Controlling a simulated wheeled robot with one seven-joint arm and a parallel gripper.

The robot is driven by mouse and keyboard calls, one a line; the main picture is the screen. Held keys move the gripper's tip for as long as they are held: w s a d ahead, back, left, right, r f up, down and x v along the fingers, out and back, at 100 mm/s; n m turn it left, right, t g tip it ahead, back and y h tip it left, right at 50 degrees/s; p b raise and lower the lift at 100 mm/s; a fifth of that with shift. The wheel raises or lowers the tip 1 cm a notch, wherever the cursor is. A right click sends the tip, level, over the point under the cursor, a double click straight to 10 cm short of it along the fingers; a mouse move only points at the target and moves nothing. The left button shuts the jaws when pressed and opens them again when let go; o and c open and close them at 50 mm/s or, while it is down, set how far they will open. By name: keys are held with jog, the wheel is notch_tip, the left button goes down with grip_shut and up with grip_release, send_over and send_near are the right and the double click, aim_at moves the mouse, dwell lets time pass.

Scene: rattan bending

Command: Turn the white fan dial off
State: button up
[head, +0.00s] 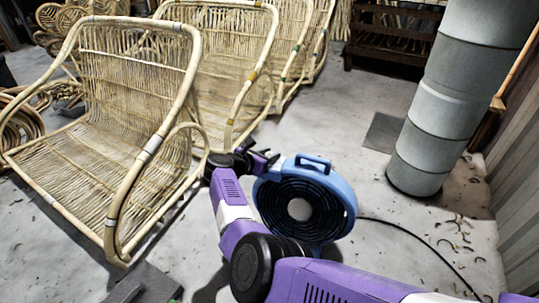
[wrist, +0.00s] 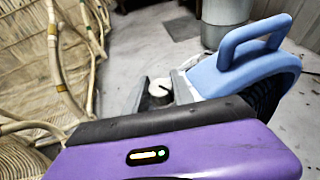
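The blue fan (head: 340,200) stands on the floor in the middle of the head view, its dark round grille facing me. Its blue handle and housing (wrist: 225,75) fill the right of the wrist view. The white dial (wrist: 160,86), a small round knob with a dark mark, shows in the wrist view between the finger tips. I cannot make it out in the head view. My gripper (head: 265,160) is at the fan's upper left, beside the handle. In the wrist view my gripper (wrist: 158,97) is open, its grey fingers apart on either side of the dial; contact is unclear.
Several rattan chairs (head: 110,130) stand in a row at the left, close to my arm. A grey duct column (head: 440,110) rises at the right. A black cable (head: 420,240) runs over the floor from the fan. Floor between the fan and the column is mostly clear.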

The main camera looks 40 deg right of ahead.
grip_shut()
jog(key=shift+r+p, duration=0.15)
jog(key=shift+p, duration=0.45)
